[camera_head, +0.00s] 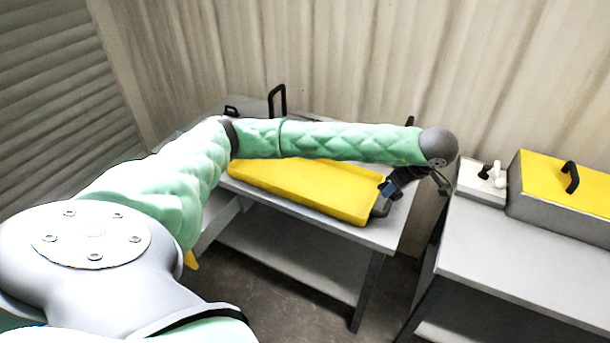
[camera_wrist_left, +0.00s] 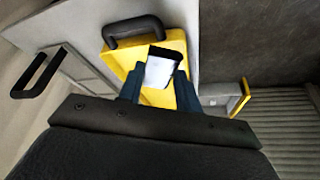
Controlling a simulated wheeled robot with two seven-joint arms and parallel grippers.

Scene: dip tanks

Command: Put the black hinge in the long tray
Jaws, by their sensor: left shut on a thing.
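The long tray (camera_head: 300,188) is yellow and shallow and lies on a grey table; its yellow end also shows in the wrist view (camera_wrist_left: 118,62), with a black handle. My left gripper (camera_head: 390,188) is over the tray's right end. In the wrist view, its dark blue fingers (camera_wrist_left: 160,88) are shut on a piece with a black edge and a bright, pale face, which I take for the black hinge (camera_wrist_left: 160,68). The piece appears in front of the tray; its height above it is hard to tell. In the head view I cannot make out the hinge. My right gripper is out of view.
My left arm hides the table's back part, where a tall black handle (camera_head: 277,100) stands up. On a second table (camera_head: 520,265) at right are a grey box with a yellow top (camera_head: 565,178) and a white box (camera_head: 482,188) with small black and white parts. A gap separates the tables.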

